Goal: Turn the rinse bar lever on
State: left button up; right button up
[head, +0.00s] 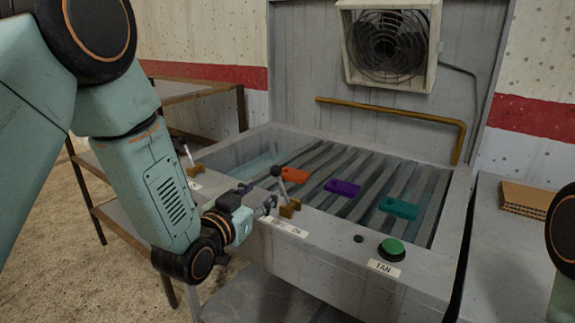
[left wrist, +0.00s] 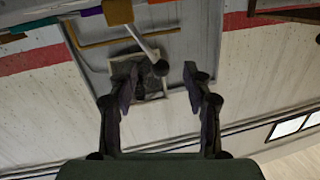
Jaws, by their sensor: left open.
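A lever (head: 280,181) with a dark knob and a brass base stands on the front rim of the grey tank, above a label (head: 285,227) that is hard to read. A second, similar lever (head: 186,156) stands farther left on the rim. I cannot tell from the labels which is the rinse lever. My left gripper (head: 268,205) is open and empty, just in front of the nearer lever. In the left wrist view, a lever's rod and dark knob (left wrist: 160,67) show between and beyond the open fingers (left wrist: 158,84). My right gripper is out of view.
The tank (head: 330,250) has slats holding orange (head: 295,174), purple (head: 342,187) and teal (head: 398,207) pieces. A green FAN button (head: 391,249) is on the rim at right. A brass pipe (head: 400,108) and a fan (head: 390,45) are behind. A cardboard stack (head: 525,199) sits right.

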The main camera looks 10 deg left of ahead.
aim_at(275, 174)
pick_arm(q)
jog(key=shift+w+d+r+m+t, duration=0.15)
jog(key=shift+d+r+t, duration=0.05)
jog(key=shift+r, duration=0.35)
jog(key=shift+w+d+r+m+t, duration=0.15)
jog(key=shift+r+t, duration=0.05)
jog(key=shift+r, duration=0.3)
jog(key=shift+w+a, duration=0.3)
jog(key=shift+w, duration=0.2)
jog(key=w, duration=0.1)
jog(key=w+d, duration=0.1)
jog(key=w, duration=0.2)
jog(key=shift+w+d+f+b, duration=0.1)
jog(key=shift+w+d+b, duration=0.2)
jog(key=shift+d+b, duration=0.05)
jog(key=shift+w+a, duration=0.2)
jog(key=shift+w, duration=0.4)
jog(key=shift+w+d, duration=0.15)
jog(key=shift+d, duration=0.1)
jog(key=shift+a, duration=0.2)
jog(key=c, duration=0.4)
jog(key=shift+d, duration=0.1)
grip_shut()
